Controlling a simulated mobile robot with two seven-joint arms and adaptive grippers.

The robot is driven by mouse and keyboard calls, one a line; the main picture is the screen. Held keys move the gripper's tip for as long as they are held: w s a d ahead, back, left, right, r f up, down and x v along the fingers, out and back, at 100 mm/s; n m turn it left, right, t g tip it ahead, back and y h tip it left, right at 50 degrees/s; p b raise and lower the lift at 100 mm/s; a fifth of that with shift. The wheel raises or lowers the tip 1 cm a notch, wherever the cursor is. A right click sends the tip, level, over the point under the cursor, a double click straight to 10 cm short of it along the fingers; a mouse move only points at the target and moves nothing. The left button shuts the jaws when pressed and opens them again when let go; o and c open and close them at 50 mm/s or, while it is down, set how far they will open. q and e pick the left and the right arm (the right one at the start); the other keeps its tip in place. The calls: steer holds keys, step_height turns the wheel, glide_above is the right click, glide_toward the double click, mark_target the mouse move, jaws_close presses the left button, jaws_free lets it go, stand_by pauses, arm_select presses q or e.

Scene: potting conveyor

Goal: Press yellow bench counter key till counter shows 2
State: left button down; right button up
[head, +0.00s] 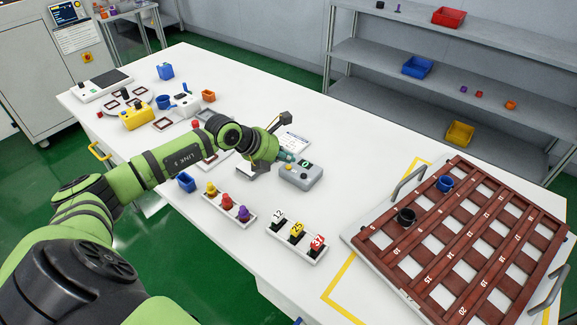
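A grey box (300,174) with a small dark display (306,163) and keys on its top stands on the white bench, and looks like the bench counter. The figure on its display and its key colours are too small to read surely. My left arm reaches in from the left. My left gripper (286,156) is at the far left edge of the box, its teal tip close to the top. I cannot tell if it touches a key. Its fingers are too small and hidden to show whether they are parted. My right gripper is not in view.
A rack of coloured pegs (228,208) and a rack of number tags (296,240) stand in front of the box. A brown slotted tray (462,250) is at the right. A yellow box (137,117) stands at the far left. Bench right of the box is clear.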

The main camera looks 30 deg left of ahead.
mark_target(286, 167)
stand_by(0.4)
arm_select(q)
steer(key=shift+f+b, duration=0.35)
steer(key=shift+f, duration=0.1)
steer(key=shift+f+b, duration=0.3)
steer(key=shift+f, duration=0.05)
stand_by(0.7)
steer(key=shift+r, duration=0.1)
steer(key=shift+r+p, duration=0.6)
steer(key=shift+r, duration=0.1)
steer(key=shift+r+p, duration=1.85)
steer(key=shift+r, duration=0.7)
